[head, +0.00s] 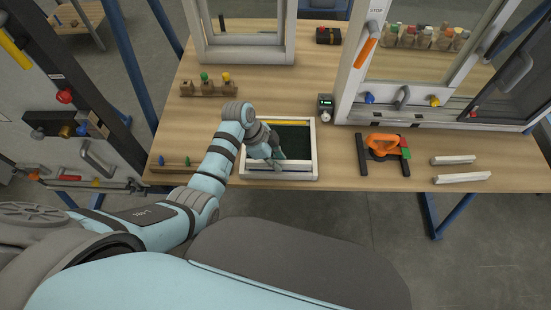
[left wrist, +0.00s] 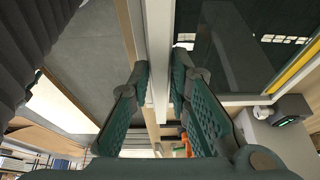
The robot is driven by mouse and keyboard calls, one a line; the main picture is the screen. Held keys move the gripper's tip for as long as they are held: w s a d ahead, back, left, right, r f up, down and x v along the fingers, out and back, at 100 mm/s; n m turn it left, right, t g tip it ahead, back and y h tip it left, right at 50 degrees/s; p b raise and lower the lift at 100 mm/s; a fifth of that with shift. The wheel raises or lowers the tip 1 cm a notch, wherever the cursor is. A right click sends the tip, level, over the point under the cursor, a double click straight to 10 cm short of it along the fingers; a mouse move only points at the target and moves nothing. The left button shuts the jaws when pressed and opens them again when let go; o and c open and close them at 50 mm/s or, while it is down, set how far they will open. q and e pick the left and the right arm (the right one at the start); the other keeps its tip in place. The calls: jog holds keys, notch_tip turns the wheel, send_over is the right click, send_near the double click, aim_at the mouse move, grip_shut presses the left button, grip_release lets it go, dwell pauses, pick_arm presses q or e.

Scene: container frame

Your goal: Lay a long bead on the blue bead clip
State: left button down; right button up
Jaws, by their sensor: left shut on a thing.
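My left gripper (head: 277,160) is over the near side of a small white frame (head: 280,176) with a dark pane. In the left wrist view my left gripper (left wrist: 160,95) is shut on a long white bar (left wrist: 158,45), likely a long bead, with one finger on each side. The bar runs along the frame's edge; I cannot tell whether it touches the frame. A small blue piece (head: 161,160) stands on a wooden strip at the table's left front. Another blue piece (head: 369,98) is on the large window frame. I cannot tell which is the blue bead clip. My right gripper is not in view.
Two white bars (head: 461,178) lie at the table's right. An orange suction tool with black bars (head: 383,147) lies between them and the small frame. A wooden block with coloured knobs (head: 206,86) stands at the back left. A small dark meter (head: 326,105) is behind the frame.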

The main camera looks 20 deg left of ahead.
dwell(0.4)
pick_arm(q)
jog(key=shift+f, duration=0.6)
jog(key=c, duration=1.4)
grip_release()
jog(key=v, duration=1.2)
jog(key=shift+a, duration=0.1)
